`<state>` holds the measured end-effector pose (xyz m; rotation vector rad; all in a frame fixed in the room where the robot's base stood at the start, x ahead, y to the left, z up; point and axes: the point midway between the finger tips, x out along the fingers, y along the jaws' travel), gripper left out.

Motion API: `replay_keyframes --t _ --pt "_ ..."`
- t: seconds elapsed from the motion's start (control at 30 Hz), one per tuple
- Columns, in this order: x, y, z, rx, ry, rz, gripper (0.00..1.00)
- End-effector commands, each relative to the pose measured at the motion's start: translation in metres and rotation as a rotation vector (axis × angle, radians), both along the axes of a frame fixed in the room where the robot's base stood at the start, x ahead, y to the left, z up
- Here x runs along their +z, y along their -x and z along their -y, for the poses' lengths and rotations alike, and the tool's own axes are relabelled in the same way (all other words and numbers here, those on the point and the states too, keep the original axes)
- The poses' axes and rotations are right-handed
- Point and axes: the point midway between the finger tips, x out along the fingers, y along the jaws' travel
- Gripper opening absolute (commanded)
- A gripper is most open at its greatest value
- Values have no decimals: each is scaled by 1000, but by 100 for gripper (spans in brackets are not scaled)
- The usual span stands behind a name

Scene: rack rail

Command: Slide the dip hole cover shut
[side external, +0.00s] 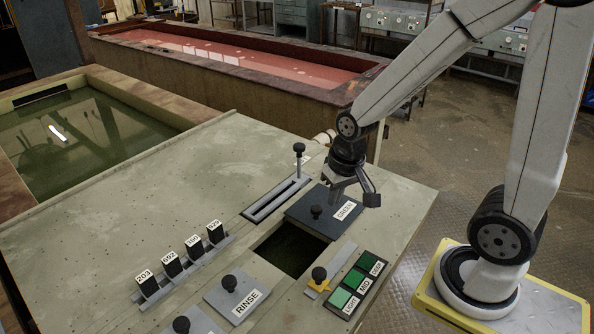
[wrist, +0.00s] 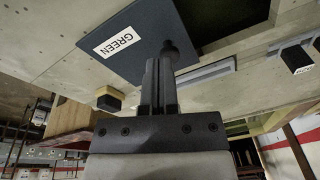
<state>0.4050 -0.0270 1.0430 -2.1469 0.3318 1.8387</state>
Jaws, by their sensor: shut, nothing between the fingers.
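The dip hole cover is a dark blue-grey plate (side external: 325,222) labelled GREEN with a black knob (side external: 316,211). It lies behind the square dip hole (side external: 290,250), which is largely uncovered and shows dark liquid. My gripper (side external: 335,197) points down over the cover, on the far side of the knob. Its fingers are together and empty. In the wrist view the closed fingertips (wrist: 158,65) are close beside the knob (wrist: 178,50), with the cover (wrist: 140,35) beyond and the dark hole (wrist: 215,12) past the knob. I cannot tell whether fingers and knob touch.
A slotted rail with an upright knobbed lever (side external: 299,160) stands left of the cover. A RINSE plate (side external: 232,297), a yellow slider (side external: 318,280) and green LIGHT, MID, DEEP swatches (side external: 355,285) lie in front. Several numbered tags (side external: 180,263) stand at left. Tanks lie behind.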

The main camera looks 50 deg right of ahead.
Motion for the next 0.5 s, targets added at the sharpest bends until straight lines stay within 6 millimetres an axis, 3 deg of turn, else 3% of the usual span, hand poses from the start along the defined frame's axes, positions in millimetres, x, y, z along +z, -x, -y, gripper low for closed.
replay_keyframes --t 0.3,0.5 --pt "27 -20 59 -741 -201 -155 0" --pt "46 -27 89 -1120 -320 -252 0"
